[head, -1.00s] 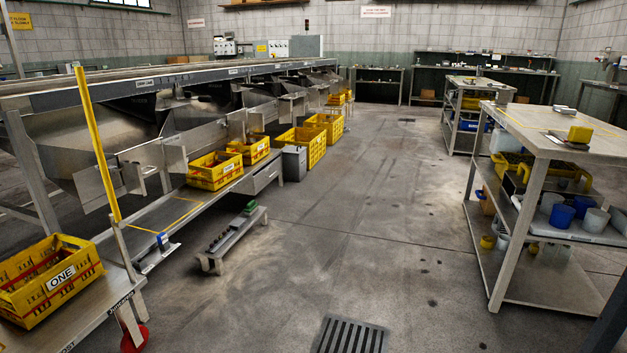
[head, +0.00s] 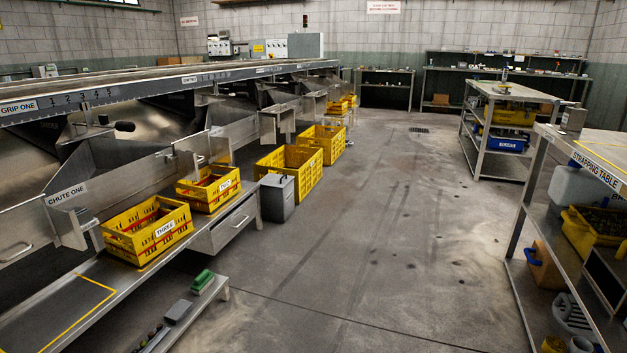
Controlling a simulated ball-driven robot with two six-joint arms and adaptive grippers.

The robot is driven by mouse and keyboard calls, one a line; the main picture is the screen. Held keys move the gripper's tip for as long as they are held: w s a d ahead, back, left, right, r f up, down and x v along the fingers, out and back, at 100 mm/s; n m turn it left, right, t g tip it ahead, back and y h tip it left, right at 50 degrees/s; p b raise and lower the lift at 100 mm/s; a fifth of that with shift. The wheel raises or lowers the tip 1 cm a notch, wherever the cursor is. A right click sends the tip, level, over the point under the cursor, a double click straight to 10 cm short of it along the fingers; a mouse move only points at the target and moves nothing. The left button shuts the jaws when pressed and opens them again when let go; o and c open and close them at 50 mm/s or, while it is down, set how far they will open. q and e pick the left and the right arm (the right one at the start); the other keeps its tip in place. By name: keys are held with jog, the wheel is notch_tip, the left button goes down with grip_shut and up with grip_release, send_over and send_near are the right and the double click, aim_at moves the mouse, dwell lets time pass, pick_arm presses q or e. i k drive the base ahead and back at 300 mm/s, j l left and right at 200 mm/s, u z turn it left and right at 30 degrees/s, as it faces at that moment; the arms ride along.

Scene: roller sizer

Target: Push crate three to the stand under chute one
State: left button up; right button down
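Crate three (head: 148,230) is a yellow slatted crate with a white THREE label and red contents. It sits upright on the long low metal bench at left, close to the right of the chute labelled CHUTE ONE (head: 66,194). A yellow-outlined spot (head: 62,312) on the bench, nearer to me and left of the crate, is empty; it lies in front of chute one. The left edge of the picture cuts off part of this outline. Neither of my grippers shows in the head view.
Another yellow crate (head: 209,188) stands just behind crate three. A grey bin (head: 277,198) and larger yellow crates (head: 290,171) stand on the floor beyond. A low rack (head: 181,311) with a green brush sits before the bench. The strapping table (head: 594,165) is at right; the middle floor is clear.

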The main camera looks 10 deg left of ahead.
aim_at(169, 226)
jog(key=i+u, duration=0.2)
jog(key=i, duration=0.35)
jog(key=i+u, duration=0.2)
jog(key=i, duration=0.35)
jog(key=i+l+u, duration=0.2)
jog(key=i, duration=0.3)
jog(key=i+l+u, duration=0.2)
jog(key=i, duration=0.35)
